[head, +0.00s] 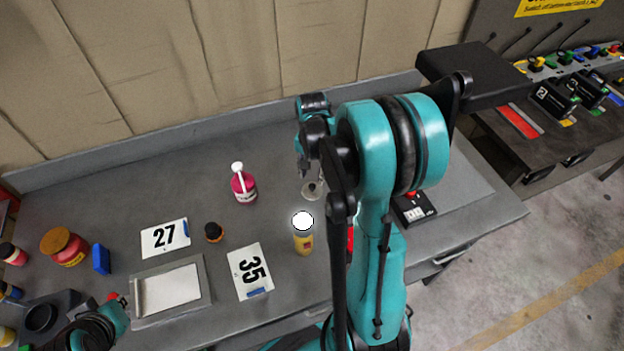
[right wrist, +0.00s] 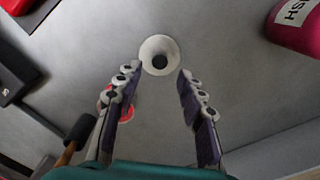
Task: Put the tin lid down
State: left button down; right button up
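The tin lid, a pale round disc with a dark knob in its middle, lies on the grey bench in the head view (head: 313,190). It also shows in the right wrist view (right wrist: 148,50), just beyond my fingertips. My right gripper (right wrist: 161,75) is open, its two fingers apart with nothing between them; in the head view my right arm partly hides it. Whether the fingertips touch the lid I cannot tell. My left gripper (head: 106,319) is at the bottom left of the head view, and its fingers are not clear.
A pink bottle (head: 244,187) stands left of the lid, a yellow bottle with a white top (head: 303,243) nearer me. Number cards 27 (head: 165,237) and 35 (head: 249,270) and a framed tray (head: 205,290) lie left. A black box with a red button (head: 414,210) is right.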

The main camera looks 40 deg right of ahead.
aim_at(312, 186)
notch_tip(312, 186, up, 6)
jog(key=p, duration=0.1)
jog(key=s+a+r+n+t, duration=0.3)
jog(key=a+n, duration=0.3)
jog(key=a, duration=0.3)
jog(key=s+a+r+n+t, duration=0.4)
jog(key=s+a+n, duration=0.2)
jog(key=a, duration=0.4)
jog(key=shift+a+r+n, duration=0.15)
jog(key=shift+a+n, duration=0.1)
jog(key=shift+n, duration=0.05)
